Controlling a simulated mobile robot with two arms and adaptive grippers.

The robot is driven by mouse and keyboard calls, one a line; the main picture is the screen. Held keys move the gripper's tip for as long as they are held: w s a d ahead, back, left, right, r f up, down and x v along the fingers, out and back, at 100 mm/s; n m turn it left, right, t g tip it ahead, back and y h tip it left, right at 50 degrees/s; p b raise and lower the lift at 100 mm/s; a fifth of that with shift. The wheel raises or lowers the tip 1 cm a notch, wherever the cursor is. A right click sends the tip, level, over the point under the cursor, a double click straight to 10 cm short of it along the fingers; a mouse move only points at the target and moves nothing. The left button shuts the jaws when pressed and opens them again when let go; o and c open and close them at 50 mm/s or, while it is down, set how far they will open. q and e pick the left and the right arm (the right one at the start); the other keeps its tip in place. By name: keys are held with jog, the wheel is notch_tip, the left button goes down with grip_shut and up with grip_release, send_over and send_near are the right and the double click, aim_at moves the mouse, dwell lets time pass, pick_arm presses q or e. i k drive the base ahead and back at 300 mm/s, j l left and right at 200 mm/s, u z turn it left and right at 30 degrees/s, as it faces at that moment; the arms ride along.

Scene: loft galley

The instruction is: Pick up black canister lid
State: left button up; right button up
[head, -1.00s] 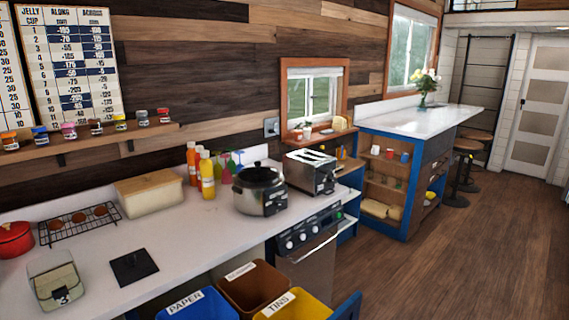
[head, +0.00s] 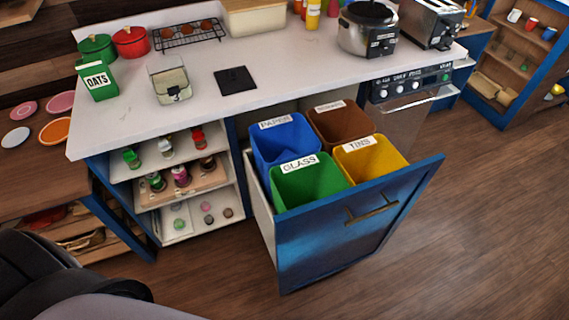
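No black lid can be made out for certain. A flat black square piece (head: 236,80) with a small mark near its middle lies on the white counter; I cannot tell whether it is a lid. Under the counter, an open shelf unit (head: 190,189) holds small jars with coloured and dark tops on its upper and middle levels. Several small round pieces, perhaps lids, lie on its bottom level, including a brownish one (head: 228,212); they are too small to identify. Neither of my grippers is in view.
A blue-fronted drawer (head: 350,225) stands pulled out with paper, glass, tins and brown bins, right of the shelf unit. The counter (head: 130,130) holds an oats box (head: 97,80), a beige pouch (head: 169,82), pots and a cooker. Floor in front is clear.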

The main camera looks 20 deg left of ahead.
aim_at(232, 81)
jog(key=u, duration=1.45)
